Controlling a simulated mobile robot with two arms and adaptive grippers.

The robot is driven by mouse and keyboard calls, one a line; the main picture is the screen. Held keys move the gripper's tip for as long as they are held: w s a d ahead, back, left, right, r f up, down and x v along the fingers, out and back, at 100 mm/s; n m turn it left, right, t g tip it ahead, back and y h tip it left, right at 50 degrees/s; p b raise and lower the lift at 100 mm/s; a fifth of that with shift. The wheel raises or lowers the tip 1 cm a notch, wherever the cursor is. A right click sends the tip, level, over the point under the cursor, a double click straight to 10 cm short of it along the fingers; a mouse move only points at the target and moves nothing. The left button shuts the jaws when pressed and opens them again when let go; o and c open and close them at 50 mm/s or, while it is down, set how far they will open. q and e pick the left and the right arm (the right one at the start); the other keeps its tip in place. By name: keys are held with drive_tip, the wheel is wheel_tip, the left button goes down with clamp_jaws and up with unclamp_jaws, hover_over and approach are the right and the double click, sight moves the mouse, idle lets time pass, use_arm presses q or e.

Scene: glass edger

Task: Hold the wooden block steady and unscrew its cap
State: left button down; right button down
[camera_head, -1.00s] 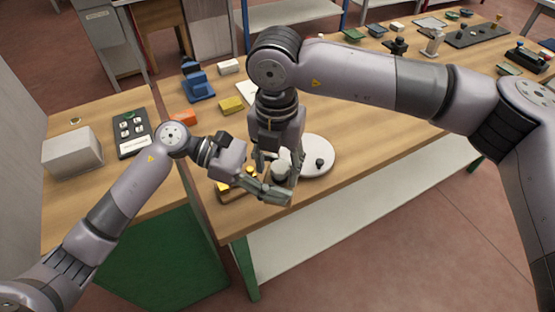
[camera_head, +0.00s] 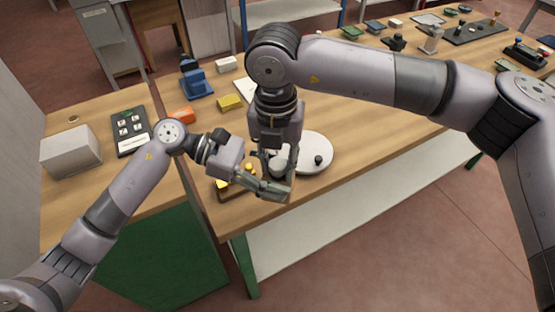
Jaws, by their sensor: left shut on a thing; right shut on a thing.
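The wooden block (camera_head: 274,187) stands near the front edge of the wooden table, mostly hidden by my two grippers. Its cap (camera_head: 277,167) shows as a grey-white round piece on top of the block. My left gripper (camera_head: 274,189) comes in low from the left and is shut on the block. My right gripper (camera_head: 277,164) points down from above and is shut on the cap; its fingers are small and partly overlap the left gripper's. Whether the cap has risen from the block cannot be told.
A white round disc (camera_head: 315,153) with a black knob lies just right of the grippers. A tray with yellow pieces (camera_head: 231,190) is to the left. Orange (camera_head: 182,116) and yellow (camera_head: 230,102) blocks and a blue device (camera_head: 196,83) lie behind. The table's right middle is clear.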

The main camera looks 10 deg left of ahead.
drive_tip(key=n, duration=0.3)
drive_tip(key=shift+s+a+r+n, duration=0.1)
drive_tip(key=shift+s+a+n, duration=0.05)
drive_tip(key=shift+a+n, duration=0.2)
drive_tip(key=n, duration=0.5)
drive_tip(key=shift+s, duration=0.1)
drive_tip(key=c, duration=1.6)
unclamp_jaws()
drive_tip(key=o, duration=0.4)
drive_tip(key=shift+d, duration=0.2)
